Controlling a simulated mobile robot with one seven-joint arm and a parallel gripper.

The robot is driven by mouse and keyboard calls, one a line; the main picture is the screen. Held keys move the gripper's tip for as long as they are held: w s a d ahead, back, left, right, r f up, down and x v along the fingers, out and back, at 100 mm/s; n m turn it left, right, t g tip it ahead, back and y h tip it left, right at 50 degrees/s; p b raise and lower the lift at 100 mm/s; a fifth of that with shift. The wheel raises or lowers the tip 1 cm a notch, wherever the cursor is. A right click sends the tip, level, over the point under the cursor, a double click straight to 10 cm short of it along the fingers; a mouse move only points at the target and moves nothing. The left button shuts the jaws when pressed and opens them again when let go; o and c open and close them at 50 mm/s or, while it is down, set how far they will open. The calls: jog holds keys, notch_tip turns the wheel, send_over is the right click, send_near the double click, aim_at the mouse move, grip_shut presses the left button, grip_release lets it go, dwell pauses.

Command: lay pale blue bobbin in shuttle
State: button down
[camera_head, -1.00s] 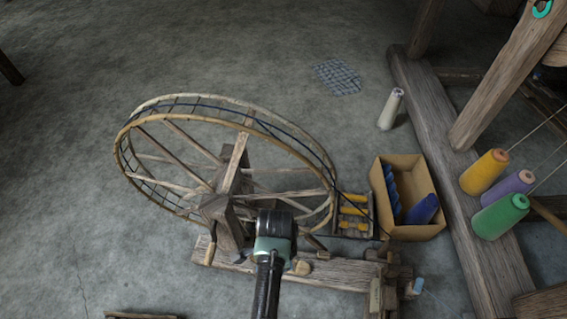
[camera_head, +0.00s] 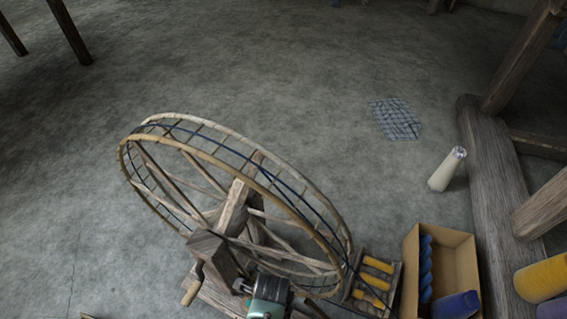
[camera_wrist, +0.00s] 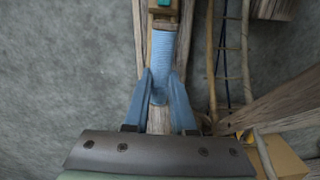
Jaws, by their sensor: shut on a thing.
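The pale blue bobbin (camera_wrist: 163,55) is wound with thread and shows at the top middle of the wrist view. Its near end sits between the two blue fingers of my gripper (camera_wrist: 161,88), which are shut on it. Its far end meets a small wooden piece with a teal spot above it; I cannot tell whether they are joined. In the head view only part of my arm (camera_head: 268,297) shows at the bottom edge; the fingers and bobbin are out of that picture. I cannot make out a shuttle in either view.
The large spinning wheel (camera_head: 243,187) stands at the centre left. A small rack with yellow bobbins (camera_head: 372,283) and a cardboard box (camera_head: 458,258) with blue bobbins are at the lower right. Open floor lies behind.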

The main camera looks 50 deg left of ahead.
jog(key=shift+s+f+b, duration=0.15)
jog(key=shift+f+b, duration=1.85)
jog(key=shift+b, duration=0.3)
jog(key=shift+f+b, duration=0.7)
jog(key=shift+f, duration=0.75)
jog(key=c, duration=0.7)
grip_release()
jog(key=shift+o, duration=0.2)
notch_tip(320, 180, up, 13)
jog(key=p, duration=1)
